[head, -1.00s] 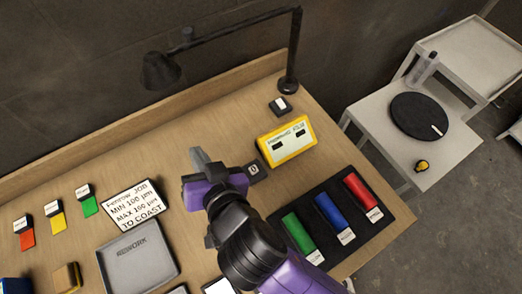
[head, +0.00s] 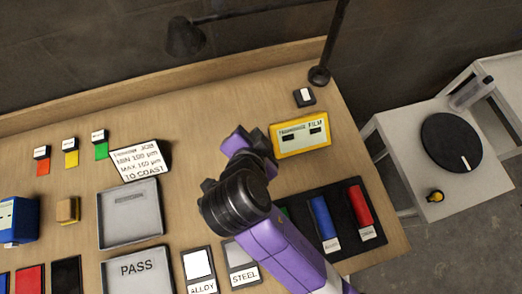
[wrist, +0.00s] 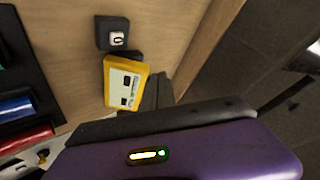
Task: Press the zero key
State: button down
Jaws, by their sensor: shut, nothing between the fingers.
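The zero key is a dark block with a white cap marked 0 (wrist: 117,38). It shows at the upper left of the wrist view, beside the yellow film gauge (wrist: 124,82). In the head view my gripper and arm hide it. My gripper (head: 238,137) is purple with dark fingers, above the bench just left of the yellow gauge (head: 300,136). Its fingers (wrist: 157,93) are shut and empty. In the wrist view the key lies past the gauge from the fingers, and no contact with the key shows.
A second small key block (head: 304,97) stands near the lamp base (head: 319,76). A black tray (head: 376,233) with coloured cylinders is at the right front. A job sign (head: 140,160) and grey trays (head: 130,242) are on the left. The bench behind my gripper is clear.

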jog(key=shift+s+d+f+m, duration=0.15)
jog(key=shift+s+m, duration=0.05)
jog(key=shift+m, duration=0.2)
jog(key=shift+f, duration=0.1)
notch_tip(320, 180, down, 9)
jog(key=b, duration=0.6)
jog(key=shift+r, duration=0.2)
jog(key=shift+f, duration=0.1)
dwell(1.8)
jog(key=shift+f+b, duration=0.3)
jog(key=shift+b, duration=0.15)
jog(key=shift+f+b, duration=0.45)
jog(key=shift+f, duration=0.1)
dwell(0.6)
jog(key=shift+r, duration=0.15)
jog(key=shift+r+p, duration=0.7)
jog(key=shift+r, duration=0.1)
jog(key=shift+r, duration=0.15)
